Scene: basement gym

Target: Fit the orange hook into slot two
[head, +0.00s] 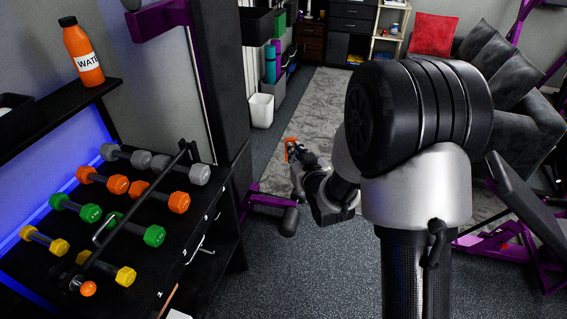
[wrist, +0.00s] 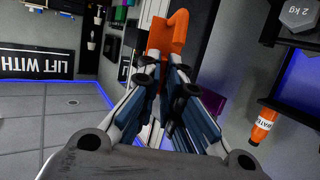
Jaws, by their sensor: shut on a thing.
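My gripper (head: 297,153) is shut on the orange hook (head: 290,148) and holds it in the air, to the right of the dumbbell rack. In the wrist view the orange hook (wrist: 168,38) rises beyond the fingertips (wrist: 164,75), with its curved end at the top. Its lower part is hidden between the fingers. Small pale marks (head: 210,216) sit along the rack's right edge, with metal hooks (head: 198,246) near them. I cannot tell which place is slot two.
The black rack (head: 165,255) holds several dumbbells, and a black bar (head: 130,215) lies over it. An orange water bottle (head: 83,52) stands on the shelf above. A purple-footed post (head: 262,200) stands between rack and gripper. The grey floor (head: 310,280) below is clear.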

